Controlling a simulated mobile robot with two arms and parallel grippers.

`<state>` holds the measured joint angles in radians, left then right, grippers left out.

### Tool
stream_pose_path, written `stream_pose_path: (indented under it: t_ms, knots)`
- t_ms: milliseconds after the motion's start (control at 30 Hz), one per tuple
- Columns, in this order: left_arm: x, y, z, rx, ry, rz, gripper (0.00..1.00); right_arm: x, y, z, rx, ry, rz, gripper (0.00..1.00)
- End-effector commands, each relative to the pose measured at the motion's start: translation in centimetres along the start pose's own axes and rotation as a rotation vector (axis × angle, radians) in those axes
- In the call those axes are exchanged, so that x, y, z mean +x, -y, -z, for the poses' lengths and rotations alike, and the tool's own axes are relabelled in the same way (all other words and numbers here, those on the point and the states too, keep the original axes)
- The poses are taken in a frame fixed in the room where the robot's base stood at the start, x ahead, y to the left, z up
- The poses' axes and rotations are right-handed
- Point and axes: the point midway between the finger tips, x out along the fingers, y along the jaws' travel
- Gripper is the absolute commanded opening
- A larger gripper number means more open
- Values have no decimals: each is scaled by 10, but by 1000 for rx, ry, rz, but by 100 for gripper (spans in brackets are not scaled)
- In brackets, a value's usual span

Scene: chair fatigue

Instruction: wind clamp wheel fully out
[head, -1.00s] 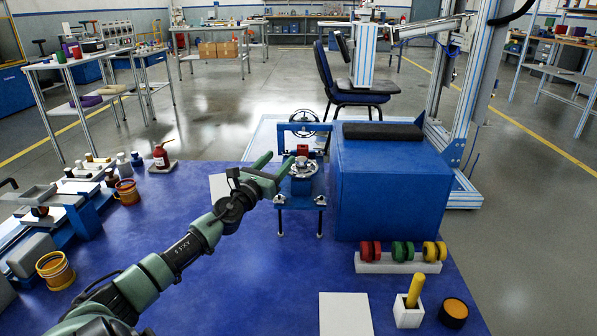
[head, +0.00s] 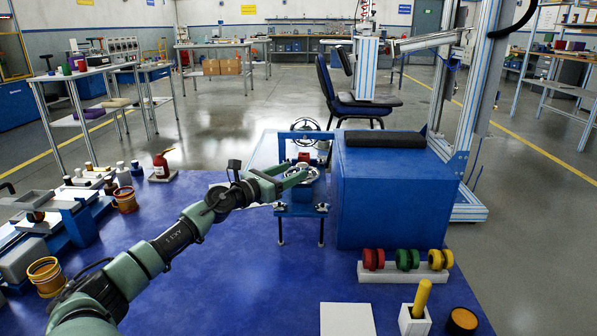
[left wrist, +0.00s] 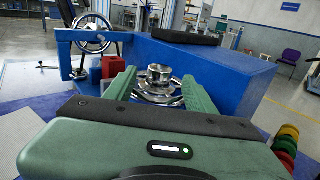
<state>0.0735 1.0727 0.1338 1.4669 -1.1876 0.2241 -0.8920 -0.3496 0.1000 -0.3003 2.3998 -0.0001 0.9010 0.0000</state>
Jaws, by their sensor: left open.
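A chrome handwheel (head: 303,174) with a raised hub lies flat on top of a small blue clamp frame (head: 301,210). It also shows in the left wrist view (left wrist: 158,76). A second, upright handwheel (head: 305,125) stands at the back of the frame and shows in the left wrist view (left wrist: 92,33); I cannot tell for sure which one is the clamp wheel. My left gripper (head: 292,178) is open, its green fingers reaching toward the flat wheel from the left. In the left wrist view the fingers lie either side of its hub, hiding parts of the rim. Contact cannot be told.
A red block (left wrist: 112,66) sits beside the flat wheel. A large blue box (head: 395,195) with a black pad (head: 384,139) stands close on the right. A white rack (head: 405,272) of coloured rollers is in front of it. The blue tabletop in front of the clamp is mostly clear.

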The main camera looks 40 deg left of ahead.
Motion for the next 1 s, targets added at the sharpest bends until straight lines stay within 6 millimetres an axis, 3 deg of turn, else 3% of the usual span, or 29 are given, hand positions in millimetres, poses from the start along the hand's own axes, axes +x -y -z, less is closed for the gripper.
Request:
stream_pose_path:
  t_ms: [333, 767, 1000]
  knots:
    - [31, 0, -1, -2, 3, -1, 55, -2, 0, -1, -1, -7, 4, 69]
    - [36, 0, 0, 1, 0, 0, 55, -1, 0, -2, -1, -7, 5, 69]
    - [36, 0, 0, 1, 0, 0, 0, -1, 0, -1, -1, -8, 4, 69]
